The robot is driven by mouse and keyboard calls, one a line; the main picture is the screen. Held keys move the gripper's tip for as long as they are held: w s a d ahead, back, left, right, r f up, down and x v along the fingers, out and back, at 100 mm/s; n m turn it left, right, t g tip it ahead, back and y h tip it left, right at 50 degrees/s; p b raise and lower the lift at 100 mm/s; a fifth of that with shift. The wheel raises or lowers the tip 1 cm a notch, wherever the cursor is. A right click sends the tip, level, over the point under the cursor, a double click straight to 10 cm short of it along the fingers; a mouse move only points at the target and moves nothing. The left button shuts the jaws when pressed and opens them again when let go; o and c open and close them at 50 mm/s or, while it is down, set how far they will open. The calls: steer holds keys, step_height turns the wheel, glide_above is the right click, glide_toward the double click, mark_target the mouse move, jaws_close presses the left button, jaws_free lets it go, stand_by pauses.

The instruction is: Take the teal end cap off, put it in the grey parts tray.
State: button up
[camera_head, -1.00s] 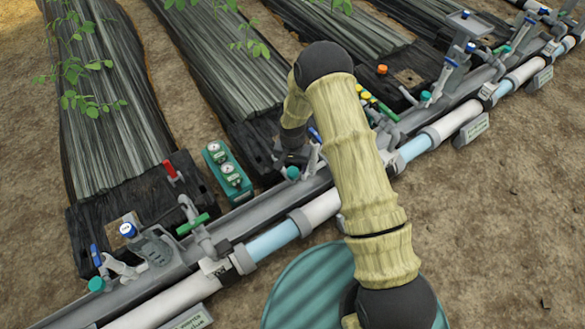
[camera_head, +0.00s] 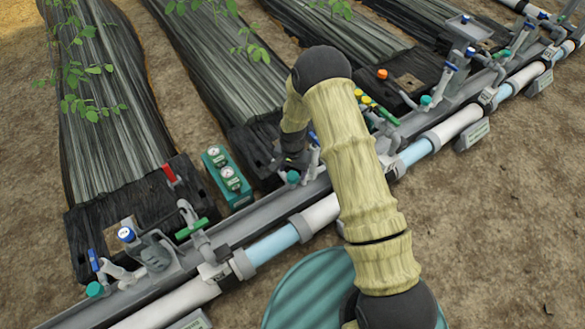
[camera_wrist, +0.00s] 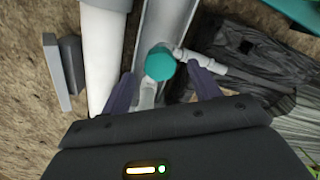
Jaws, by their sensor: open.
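A teal end cap (camera_wrist: 160,65) sits on a white pipe fitting in the wrist view. It lies between and just beyond the fingertips of my gripper (camera_wrist: 162,82), which is open and empty. In the head view a teal cap (camera_head: 293,177) shows beside my gripper (camera_head: 290,160), partly crowded by my arm. The gripper's fingers are hard to make out there. A flat grey tray-like piece (camera_head: 470,29) stands at the upper right of the head view; I cannot tell for sure that it is the parts tray.
A grey channel and white pipe (camera_head: 322,212) run diagonally across the scene. Other teal caps (camera_head: 95,290) sit on similar fittings. A green gauge box (camera_head: 227,178) stands left of my gripper.

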mark_target(293, 175)
steer(key=shift+f+b, duration=0.95)
steer(key=shift+f, duration=1.3)
steer(key=c, duration=1)
steer(key=shift+o, duration=0.2)
steer(key=n+p, duration=0.1)
steer(key=n, duration=0.1)
steer(key=shift+d+r+n+p, duration=0.1)
steer(key=shift+r+n+p, duration=0.1)
steer(key=shift+n+p, duration=0.2)
steer(key=n+p, duration=0.1)
steer(key=n, duration=0.2)
steer(key=shift+f+n, duration=0.15)
steer(key=shift+n, duration=0.15)
